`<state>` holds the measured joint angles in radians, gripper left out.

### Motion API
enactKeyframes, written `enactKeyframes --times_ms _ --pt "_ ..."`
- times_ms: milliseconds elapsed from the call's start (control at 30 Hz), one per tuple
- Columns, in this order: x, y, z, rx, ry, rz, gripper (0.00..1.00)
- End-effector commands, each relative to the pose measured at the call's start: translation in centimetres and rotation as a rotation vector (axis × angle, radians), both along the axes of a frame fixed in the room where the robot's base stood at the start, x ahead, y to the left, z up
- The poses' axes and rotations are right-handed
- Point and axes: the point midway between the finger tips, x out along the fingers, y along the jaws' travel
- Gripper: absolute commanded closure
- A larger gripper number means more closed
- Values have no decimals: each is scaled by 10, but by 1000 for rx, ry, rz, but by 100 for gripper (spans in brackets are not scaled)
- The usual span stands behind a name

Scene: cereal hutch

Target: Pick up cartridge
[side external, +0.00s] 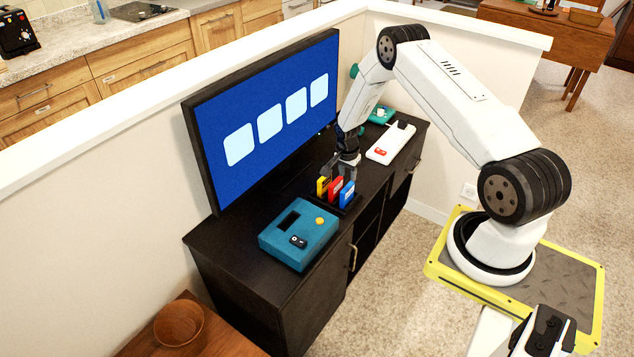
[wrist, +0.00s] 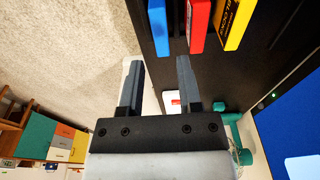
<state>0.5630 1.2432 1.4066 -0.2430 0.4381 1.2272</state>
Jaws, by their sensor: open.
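Three cartridges, yellow (side external: 322,187), red (side external: 335,190) and blue (side external: 347,195), stand upright in a row in a black holder (side external: 354,208) on the dark cabinet. In the wrist view the blue (wrist: 157,28), red (wrist: 198,25) and yellow (wrist: 237,24) cartridges show at the top edge, partly cut off. My gripper (side external: 340,168) is just behind and above the row in the side view. In the wrist view my gripper (wrist: 158,60) is open, with nothing between its fingers; the blue and red cartridges are beyond the fingertips. I cannot tell whether it touches any cartridge.
A teal console (side external: 285,245) with a dark slot sits left of the holder. A white device (side external: 391,146) with a red label lies to the right, with a teal item (side external: 380,116) behind it. The television (side external: 262,110) stands close along the back.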

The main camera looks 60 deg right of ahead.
Motion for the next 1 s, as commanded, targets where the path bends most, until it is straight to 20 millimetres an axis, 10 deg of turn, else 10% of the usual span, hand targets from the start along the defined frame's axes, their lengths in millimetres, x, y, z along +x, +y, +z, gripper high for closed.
enactKeyframes --times_ms 1000 --pt "0 -7 -59 2 1 2 56"
